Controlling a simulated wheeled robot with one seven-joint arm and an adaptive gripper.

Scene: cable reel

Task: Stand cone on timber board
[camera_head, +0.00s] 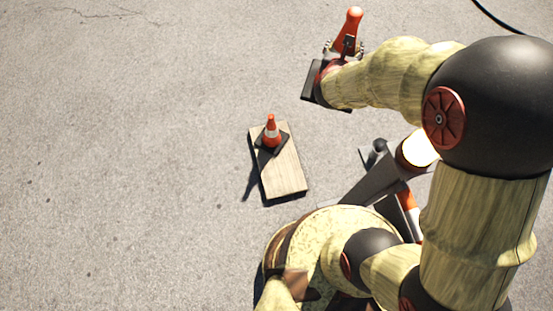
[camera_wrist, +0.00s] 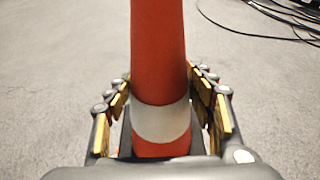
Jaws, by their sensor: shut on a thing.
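A small orange cone with a white band and dark base (camera_head: 271,132) stands upright on the far end of the timber board (camera_head: 287,178), which lies on the ground mid-view. My gripper (camera_head: 346,47) is up and to the right of the board in the head view. It is shut on a second orange cone (camera_head: 352,24), whose top rises above the fingers. In the wrist view the held cone (camera_wrist: 158,60) stands between both fingers, its white band level with them. Its tip is out of that frame, and its base is mostly hidden.
An orange and white piece (camera_head: 407,200) shows behind my arm, mostly hidden. A black cable (camera_head: 497,18) lies at the top right, and cables (camera_wrist: 290,15) show in the wrist view. The pavement left of the board is clear.

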